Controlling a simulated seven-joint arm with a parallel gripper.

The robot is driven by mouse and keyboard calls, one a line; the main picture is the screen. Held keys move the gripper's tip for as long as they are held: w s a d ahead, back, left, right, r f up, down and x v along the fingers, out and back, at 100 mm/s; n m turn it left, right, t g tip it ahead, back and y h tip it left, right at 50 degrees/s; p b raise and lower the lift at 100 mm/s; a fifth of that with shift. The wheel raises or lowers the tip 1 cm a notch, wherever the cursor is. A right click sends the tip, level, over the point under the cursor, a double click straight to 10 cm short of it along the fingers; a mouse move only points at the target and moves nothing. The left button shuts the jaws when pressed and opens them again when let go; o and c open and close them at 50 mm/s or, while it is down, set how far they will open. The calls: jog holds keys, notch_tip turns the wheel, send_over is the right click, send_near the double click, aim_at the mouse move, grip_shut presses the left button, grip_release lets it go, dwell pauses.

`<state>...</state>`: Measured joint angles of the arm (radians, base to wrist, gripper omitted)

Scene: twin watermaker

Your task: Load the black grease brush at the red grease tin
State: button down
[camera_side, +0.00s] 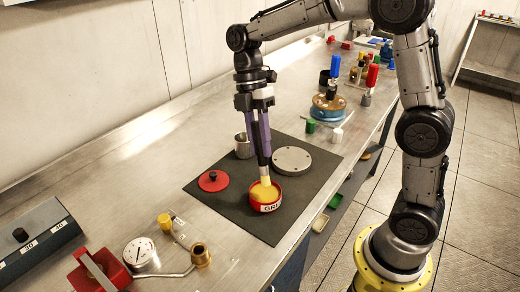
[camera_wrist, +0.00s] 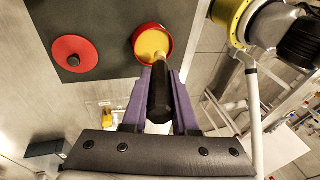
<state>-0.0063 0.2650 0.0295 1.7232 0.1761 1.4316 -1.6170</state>
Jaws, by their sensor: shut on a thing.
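My gripper (camera_side: 261,137) points down over the dark mat, its purple fingers shut on the black grease brush (camera_wrist: 158,98). In the side view the brush (camera_side: 264,172) shows a pale lower part, with its tip at the yellow grease. The red grease tin (camera_side: 267,206) stands open on the mat, filled with yellow grease. It also shows in the wrist view (camera_wrist: 136,52), just beyond the fingertips. The brush tip meets or overlaps the grease in both views; how deep it sits I cannot tell. A red lid with a black knob (camera_side: 213,181) lies left of the tin.
The dark mat (camera_side: 240,222) also bears a grey flanged disc (camera_side: 292,160) and a metal cup (camera_side: 243,146).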

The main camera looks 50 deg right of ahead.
jog(key=shift+r, duration=2)
jog(key=shift+w+f, duration=0.1)
